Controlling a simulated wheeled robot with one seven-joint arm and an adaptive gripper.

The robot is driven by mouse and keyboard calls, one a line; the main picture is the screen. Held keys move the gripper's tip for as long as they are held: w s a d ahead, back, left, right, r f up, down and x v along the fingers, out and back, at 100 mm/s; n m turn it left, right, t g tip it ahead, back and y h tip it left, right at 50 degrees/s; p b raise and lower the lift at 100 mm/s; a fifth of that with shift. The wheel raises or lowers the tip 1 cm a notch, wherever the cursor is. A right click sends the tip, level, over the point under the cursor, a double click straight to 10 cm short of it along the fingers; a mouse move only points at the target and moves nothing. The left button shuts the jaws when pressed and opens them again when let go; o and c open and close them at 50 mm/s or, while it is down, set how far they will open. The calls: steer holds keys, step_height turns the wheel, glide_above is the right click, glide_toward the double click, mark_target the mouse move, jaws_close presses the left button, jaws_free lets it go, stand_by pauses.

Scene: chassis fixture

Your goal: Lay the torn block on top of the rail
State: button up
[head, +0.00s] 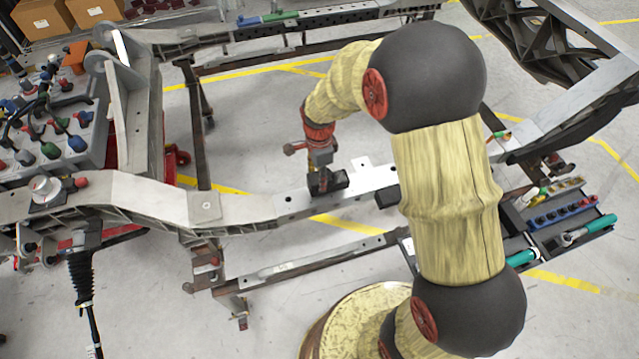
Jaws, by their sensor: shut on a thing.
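The rail (246,206) is the grey metal beam of the chassis, crossing the middle of the head view and passing behind my arm at right. The fingers hide part of the block, and any tear is too small to see.
A second dark block (386,198) sits at the rail's near edge, partly hidden by my arm. A tool tray (573,228) stands at right. A grey fixture box with coloured knobs (50,130) stands at left. A lower bar (312,258) runs in front of the rail.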

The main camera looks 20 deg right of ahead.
steer(key=shift+s+f+b, duration=0.1)
steer(key=shift+f+b, duration=0.25)
steer(key=shift+f, duration=0.85)
steer(key=shift+f, duration=0.1)
steer(key=o, duration=1.3)
step_height(320, 180, up, 12)
steer(key=p, duration=0.4)
steer(key=s+r+n+t, duration=0.2)
steer(key=s+r+n, duration=0.2)
steer(key=r, duration=0.6)
steer(key=shift+s+d+r+n+t, duration=0.25)
steer(key=shift+s+r+n+t, duration=0.35)
steer(key=shift+s+r+n, duration=2)
steer(key=shift+s+d+r+n+t, duration=0.25)
steer(key=shift+s+r+n+t, duration=0.35)
steer(key=shift+s+r+n, duration=1.95)
steer(key=shift+s+d+r+n+t, duration=0.25)
steer(key=shift+s+r+n+t, duration=0.4)
steer(key=shift+s+n, duration=2.2)
